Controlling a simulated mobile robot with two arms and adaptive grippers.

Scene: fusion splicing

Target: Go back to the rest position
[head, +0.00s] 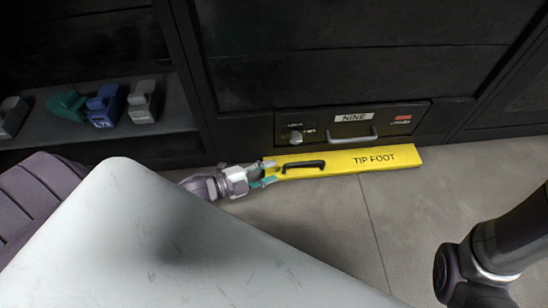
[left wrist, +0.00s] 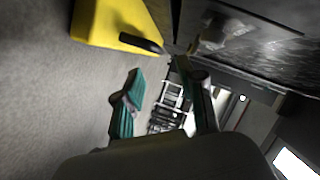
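My left gripper (head: 266,172) is low near the floor, at the left end of a yellow bar (head: 340,162) marked "TIP FOOT". In the left wrist view its two green-padded fingers (left wrist: 157,95) stand apart with nothing between them. The bar's black handle (head: 303,167) lies just beyond the fingertips in the head view; it also shows in the left wrist view (left wrist: 141,42), ahead of the fingers. I cannot tell whether a finger touches the bar. My right arm comes in at the lower right of the head view, but its fingers do not show.
The bar lies on the grey floor (head: 330,205) against a black cabinet (head: 330,75) with a panel labelled "NINE" (head: 350,117). A shelf at the left holds several small devices, one blue (head: 104,106). A pale surface (head: 160,250) fills the lower left. Floor is clear at centre right.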

